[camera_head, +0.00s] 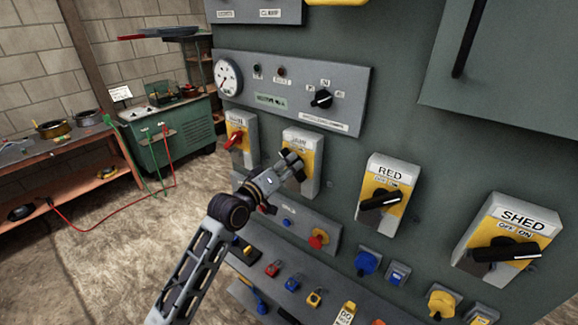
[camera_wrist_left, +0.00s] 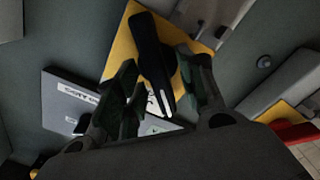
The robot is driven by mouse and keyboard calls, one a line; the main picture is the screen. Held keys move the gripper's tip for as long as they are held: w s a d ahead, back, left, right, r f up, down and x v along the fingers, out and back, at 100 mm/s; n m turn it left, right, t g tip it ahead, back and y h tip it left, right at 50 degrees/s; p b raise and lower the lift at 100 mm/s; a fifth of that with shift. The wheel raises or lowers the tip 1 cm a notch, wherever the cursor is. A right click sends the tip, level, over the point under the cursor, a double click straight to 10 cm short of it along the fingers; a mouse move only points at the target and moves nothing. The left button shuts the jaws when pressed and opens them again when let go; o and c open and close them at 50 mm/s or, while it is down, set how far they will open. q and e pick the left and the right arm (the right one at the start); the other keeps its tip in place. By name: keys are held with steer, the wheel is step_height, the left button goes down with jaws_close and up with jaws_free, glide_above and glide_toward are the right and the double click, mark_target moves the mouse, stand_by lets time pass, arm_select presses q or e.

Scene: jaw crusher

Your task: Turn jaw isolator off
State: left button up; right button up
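The jaw isolator (camera_head: 304,145) is a grey box with a yellow plate and a blurred label, second from the left in the isolator row in the head view. Its black handle (camera_wrist_left: 152,55) shows in the left wrist view in front of the yellow plate (camera_wrist_left: 122,45). My left gripper (camera_head: 291,163) is at this isolator and partly covers its plate and handle. In the left wrist view the gripper's fingers (camera_wrist_left: 160,80) stand open on either side of the handle; whether they touch it I cannot tell. My right gripper is not in view.
An isolator with a red handle (camera_head: 235,138) stands to the left. A gauge panel (camera_head: 290,90) is above.

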arm_select(q)
steer(key=v, duration=1.1)
stand_by(0.3)
stand_by(0.5)
